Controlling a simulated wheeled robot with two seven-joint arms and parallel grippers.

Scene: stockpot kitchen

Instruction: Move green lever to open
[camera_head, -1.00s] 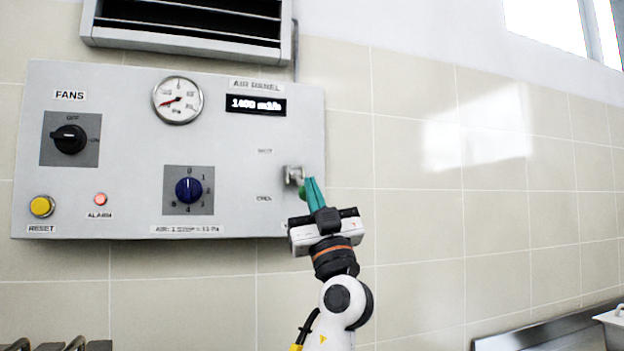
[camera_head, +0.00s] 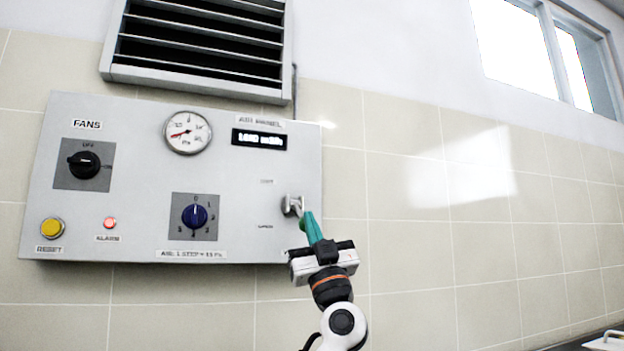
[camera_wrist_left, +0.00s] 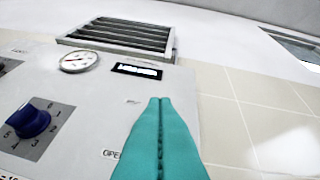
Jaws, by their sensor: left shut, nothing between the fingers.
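The green lever (camera_head: 303,227) is at the right edge of the grey air panel (camera_head: 130,225). Only a small bit of green shows below its metal mount (camera_head: 292,205) in the head view; the rest is hidden behind my fingers. An OPEN label (camera_head: 265,226) is left of and below the mount, and a blurred label (camera_head: 266,181) is above it. My left gripper (camera_head: 309,215) is shut and empty, with its teal fingers pointing up beside the lever. I cannot tell whether they touch it. In the left wrist view the fingers (camera_wrist_left: 160,102) hide the lever.
The panel also carries a black fan knob (camera_head: 84,165), a blue knob (camera_head: 195,216), a gauge (camera_head: 188,132), a display (camera_head: 259,139) and a yellow reset button (camera_head: 51,228). A vent (camera_head: 200,45) is above. The tiled wall (camera_head: 410,240) to the right is bare.

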